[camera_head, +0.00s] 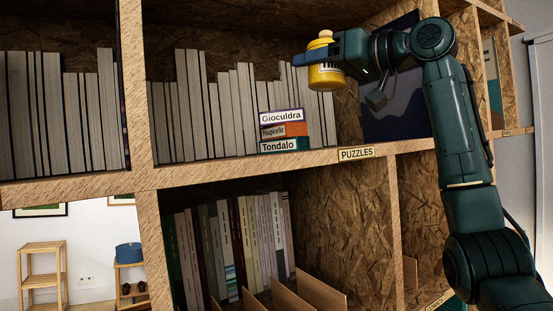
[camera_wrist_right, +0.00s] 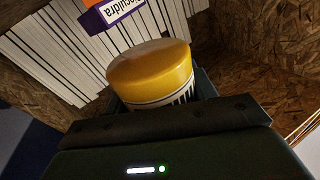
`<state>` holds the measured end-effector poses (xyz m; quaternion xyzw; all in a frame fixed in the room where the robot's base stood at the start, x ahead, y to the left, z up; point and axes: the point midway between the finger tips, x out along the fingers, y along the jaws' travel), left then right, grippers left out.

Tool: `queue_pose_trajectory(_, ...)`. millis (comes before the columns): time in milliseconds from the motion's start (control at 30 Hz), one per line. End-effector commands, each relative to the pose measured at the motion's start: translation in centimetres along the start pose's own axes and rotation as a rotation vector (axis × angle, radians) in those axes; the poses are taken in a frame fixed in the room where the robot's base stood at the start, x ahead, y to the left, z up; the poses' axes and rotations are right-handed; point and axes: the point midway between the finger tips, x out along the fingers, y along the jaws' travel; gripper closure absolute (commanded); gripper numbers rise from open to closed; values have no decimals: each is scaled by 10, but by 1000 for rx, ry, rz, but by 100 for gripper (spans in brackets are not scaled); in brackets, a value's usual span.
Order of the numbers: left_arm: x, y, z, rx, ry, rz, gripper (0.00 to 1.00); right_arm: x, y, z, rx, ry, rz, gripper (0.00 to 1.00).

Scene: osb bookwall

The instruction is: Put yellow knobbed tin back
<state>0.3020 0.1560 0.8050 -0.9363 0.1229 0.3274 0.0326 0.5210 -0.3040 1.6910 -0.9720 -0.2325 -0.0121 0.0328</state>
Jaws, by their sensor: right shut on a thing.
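The yellow knobbed tin (camera_head: 326,76) has a pale knob on top and a white label band. My right gripper (camera_head: 322,62) is shut on it and holds it upright in the air, in front of the upper shelf labelled PUZZLES. In the right wrist view the tin (camera_wrist_right: 152,75) sits between the fingers, its yellow end toward the books; its knob is hidden there. My left gripper is not in view.
Stacked puzzle boxes (camera_head: 281,130) stand at the shelf's front edge, the top one reading Gioculdra. A row of pale books (camera_head: 200,110) fills the shelf behind. A wooden upright (camera_head: 134,90) divides the compartments. Books and dividers (camera_head: 295,292) occupy the lower compartment.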

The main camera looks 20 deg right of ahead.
Motion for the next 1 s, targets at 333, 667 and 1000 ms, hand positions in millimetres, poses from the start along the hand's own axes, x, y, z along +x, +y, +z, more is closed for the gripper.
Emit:
queue_pose_trajectory(333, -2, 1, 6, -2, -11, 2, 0, -6, 3, 36, 0, -1, -2, 86)
queue_pose_trajectory(667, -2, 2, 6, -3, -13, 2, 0, -8, 4, 72, 0, 0, -3, 86)
queue_pose_trajectory(1000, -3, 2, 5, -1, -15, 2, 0, -10, 5, 95, 1, 3, -4, 86)
